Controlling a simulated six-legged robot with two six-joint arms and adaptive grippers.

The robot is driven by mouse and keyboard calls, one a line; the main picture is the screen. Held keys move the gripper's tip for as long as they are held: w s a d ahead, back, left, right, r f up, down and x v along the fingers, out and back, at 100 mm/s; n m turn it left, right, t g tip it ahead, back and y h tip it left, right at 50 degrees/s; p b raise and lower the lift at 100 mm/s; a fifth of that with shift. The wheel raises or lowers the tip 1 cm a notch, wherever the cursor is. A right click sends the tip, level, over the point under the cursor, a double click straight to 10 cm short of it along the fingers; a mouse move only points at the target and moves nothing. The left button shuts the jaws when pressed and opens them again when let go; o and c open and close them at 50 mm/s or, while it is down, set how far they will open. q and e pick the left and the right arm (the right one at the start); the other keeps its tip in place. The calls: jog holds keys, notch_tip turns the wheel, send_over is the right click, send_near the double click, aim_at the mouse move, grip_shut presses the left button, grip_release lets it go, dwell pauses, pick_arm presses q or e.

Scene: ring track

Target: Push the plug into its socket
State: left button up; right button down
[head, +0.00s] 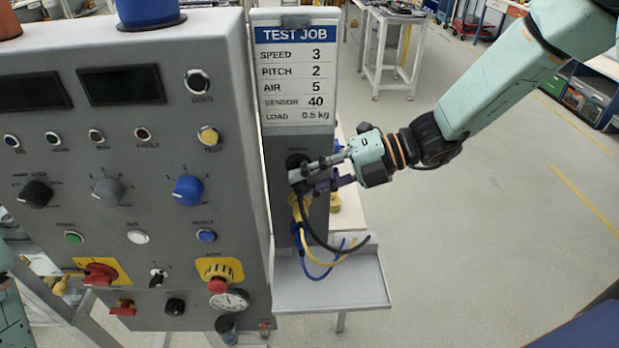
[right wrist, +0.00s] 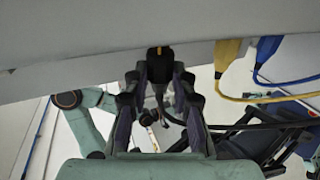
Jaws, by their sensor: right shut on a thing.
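My right gripper (head: 312,174) reaches in from the right to the narrow side panel (head: 285,215) below the label card. In the right wrist view its two fingers are shut on the black plug (right wrist: 160,62), which has a small orange mark. The plug's front end is at the grey panel face (right wrist: 90,75). I cannot tell how deep it sits. The socket is hidden behind the plug and fingers. The plug's black cable (head: 322,240) hangs down in a loop. My left gripper is not in view.
A yellow plug (right wrist: 228,52) and a blue plug (right wrist: 268,50) sit close beside the black one, their cables hanging. A small grey shelf (head: 335,290) lies below. The control panel (head: 130,230) with knobs and buttons stands to the left. Floor at right is clear.

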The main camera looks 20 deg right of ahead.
jog(key=shift+w, duration=0.1)
jog(key=shift+r+p, duration=0.1)
jog(key=shift+p, duration=0.25)
jog(key=shift+w+d, duration=0.15)
jog(key=shift+w, duration=0.45)
dwell(0.8)
jog(key=c, duration=1)
grip_release()
jog(key=shift+c, duration=0.2)
jog(key=v, duration=1.2)
